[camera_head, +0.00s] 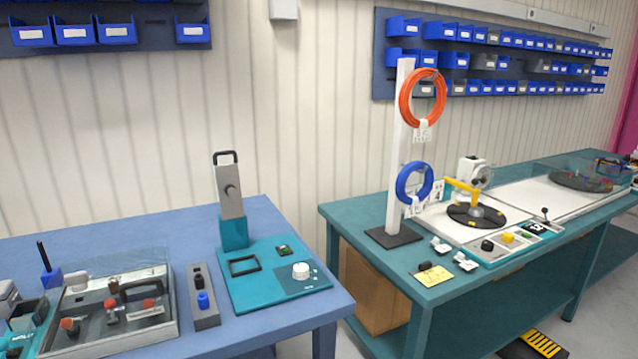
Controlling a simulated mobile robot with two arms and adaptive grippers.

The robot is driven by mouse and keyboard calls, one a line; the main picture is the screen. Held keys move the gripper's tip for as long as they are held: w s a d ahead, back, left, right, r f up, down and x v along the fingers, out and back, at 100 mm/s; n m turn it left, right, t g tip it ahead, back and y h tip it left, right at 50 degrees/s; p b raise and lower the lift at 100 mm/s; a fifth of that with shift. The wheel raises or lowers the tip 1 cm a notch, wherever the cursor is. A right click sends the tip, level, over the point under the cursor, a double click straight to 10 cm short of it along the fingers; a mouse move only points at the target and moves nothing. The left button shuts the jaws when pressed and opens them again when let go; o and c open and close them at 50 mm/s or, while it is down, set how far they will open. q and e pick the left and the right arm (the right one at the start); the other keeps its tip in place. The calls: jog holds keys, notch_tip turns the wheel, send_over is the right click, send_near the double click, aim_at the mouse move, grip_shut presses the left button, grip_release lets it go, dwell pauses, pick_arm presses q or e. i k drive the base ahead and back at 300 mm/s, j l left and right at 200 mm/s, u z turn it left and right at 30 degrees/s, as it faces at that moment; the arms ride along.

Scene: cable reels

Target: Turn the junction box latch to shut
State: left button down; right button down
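No part is plainly marked as the junction box or its latch, so I cannot tell which it is. A grey box (110,338) with a clear cover stands on the blue table at lower left, with red and black knobs inside. Neither of my grippers is in view.
The blue table (160,240) also holds a narrow grey block (203,300) with a blue knob. A floor gap separates it from the teal bench (450,290), where a white post (398,150) carries an orange cable ring (408,105) and a blue one (401,184).

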aim_at(78, 280)
jog(key=u, duration=1.3)
